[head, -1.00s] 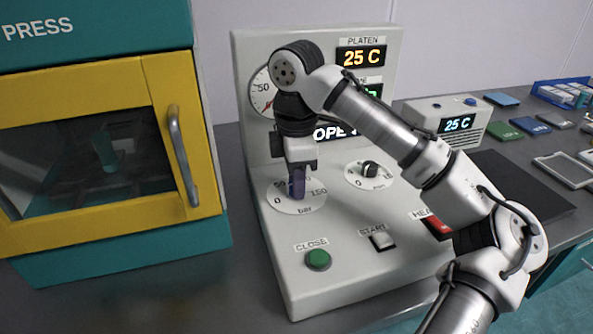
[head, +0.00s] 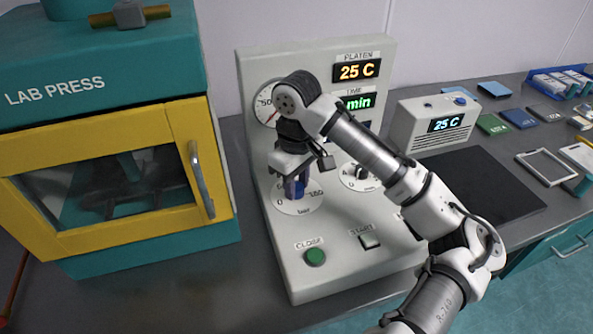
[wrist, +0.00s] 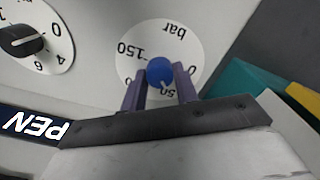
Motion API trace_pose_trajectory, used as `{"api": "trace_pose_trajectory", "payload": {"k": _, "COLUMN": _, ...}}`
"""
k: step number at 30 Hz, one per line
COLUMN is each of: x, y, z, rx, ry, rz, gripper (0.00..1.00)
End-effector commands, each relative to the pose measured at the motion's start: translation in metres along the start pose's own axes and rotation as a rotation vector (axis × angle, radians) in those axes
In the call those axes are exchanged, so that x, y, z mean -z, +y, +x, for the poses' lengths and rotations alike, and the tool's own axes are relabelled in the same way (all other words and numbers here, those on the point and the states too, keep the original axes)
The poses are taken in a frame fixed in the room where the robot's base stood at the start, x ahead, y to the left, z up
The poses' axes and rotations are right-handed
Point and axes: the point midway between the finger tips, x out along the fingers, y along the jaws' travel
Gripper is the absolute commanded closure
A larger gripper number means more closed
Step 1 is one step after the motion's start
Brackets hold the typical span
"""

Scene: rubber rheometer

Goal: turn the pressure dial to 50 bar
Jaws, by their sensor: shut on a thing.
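The pressure dial is a blue knob (wrist: 160,72) on a round white scale (head: 300,205) marked 0, 50, 150 and bar, low on the sloped grey console panel. My gripper (head: 294,188) points down at it and hides most of the knob in the head view. In the wrist view, my gripper's two purple fingers (wrist: 160,80) close on the knob from both sides. A small pale mark on the knob faces the partly covered 50 label, between the fingers. Its exact alignment is hard to tell. The pressure gauge (head: 268,103) is partly hidden by my arm.
A second, black dial (wrist: 22,40) marked in min sits beside it. The green CLOSE button (head: 315,257) and START button (head: 369,240) are in front. The yellow-framed lab press (head: 120,240) stands to the left. A separate 25 C unit (head: 430,122) stands to the right.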

Motion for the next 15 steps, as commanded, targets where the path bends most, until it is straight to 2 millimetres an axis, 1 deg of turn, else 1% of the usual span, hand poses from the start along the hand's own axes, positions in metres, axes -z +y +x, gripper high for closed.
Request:
{"api": "trace_pose_trajectory", "payload": {"k": 1, "x": -0.0007, "y": -0.0003, "z": -0.0037, "rx": 0.003, "ry": -0.002, "rz": 0.030, "gripper": 0.93}}
{"api": "trace_pose_trajectory", "payload": {"k": 6, "x": -0.0007, "y": -0.0003, "z": -0.0024, "rx": 0.002, "ry": -0.003, "rz": 0.123, "gripper": 0.93}}
{"api": "trace_pose_trajectory", "payload": {"k": 15, "x": -0.0007, "y": -0.0003, "z": -0.0001, "rx": 0.001, "ry": -0.003, "rz": 0.203, "gripper": 0.93}}
